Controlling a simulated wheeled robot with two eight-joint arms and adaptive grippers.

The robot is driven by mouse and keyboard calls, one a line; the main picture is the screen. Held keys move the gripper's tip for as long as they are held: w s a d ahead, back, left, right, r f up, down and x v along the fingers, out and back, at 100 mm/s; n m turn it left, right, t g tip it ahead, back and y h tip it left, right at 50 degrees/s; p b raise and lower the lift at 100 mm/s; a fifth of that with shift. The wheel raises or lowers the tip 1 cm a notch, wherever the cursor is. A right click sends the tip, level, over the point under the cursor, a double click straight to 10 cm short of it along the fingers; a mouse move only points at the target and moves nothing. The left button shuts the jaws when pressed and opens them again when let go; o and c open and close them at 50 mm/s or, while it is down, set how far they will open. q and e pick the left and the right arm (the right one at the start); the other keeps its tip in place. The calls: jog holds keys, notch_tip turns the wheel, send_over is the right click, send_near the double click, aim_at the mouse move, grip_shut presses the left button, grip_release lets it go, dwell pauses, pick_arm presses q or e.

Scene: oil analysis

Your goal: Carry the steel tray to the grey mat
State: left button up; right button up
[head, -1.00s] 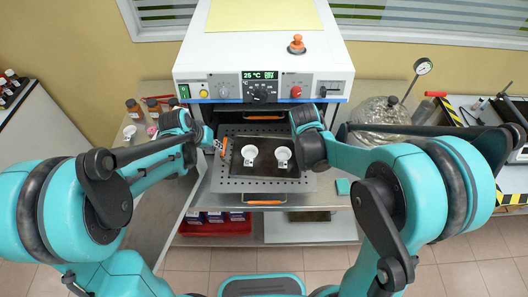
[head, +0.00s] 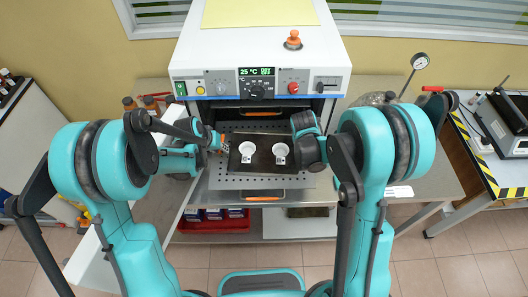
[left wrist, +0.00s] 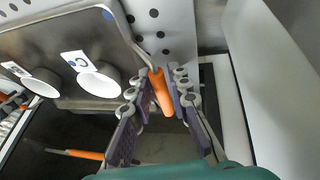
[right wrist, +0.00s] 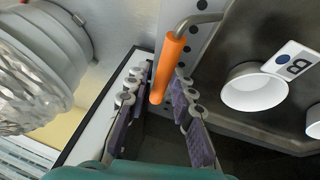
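The dark steel tray (head: 265,168) lies on a perforated shelf in front of the oven and carries two white cups (head: 280,152), (head: 248,155). Its orange handles are at its left and right ends. My left gripper (left wrist: 160,88) has its fingers on either side of the left handle (left wrist: 161,92), seemingly with narrow gaps. My right gripper (right wrist: 160,85) straddles the right handle (right wrist: 166,65), with a visible gap on the left side. Both grippers look open; finger contact is hard to judge.
The oven (head: 262,85) stands behind the tray, its opening above the shelf (head: 225,182). A red bin (head: 214,224) sits below. A glass vessel and gauge (head: 419,62) stand at the right. A bench with yellow-black edging (head: 476,155) is further right. Bottles stand at the left.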

pick_arm(q)
jog(key=shift+c, duration=0.4)
pick_arm(e)
jog(key=shift+c, duration=0.4)
pick_arm(q)
grip_shut()
pick_arm(e)
grip_shut()
pick_arm(q)
jog(key=shift+r, duration=0.1)
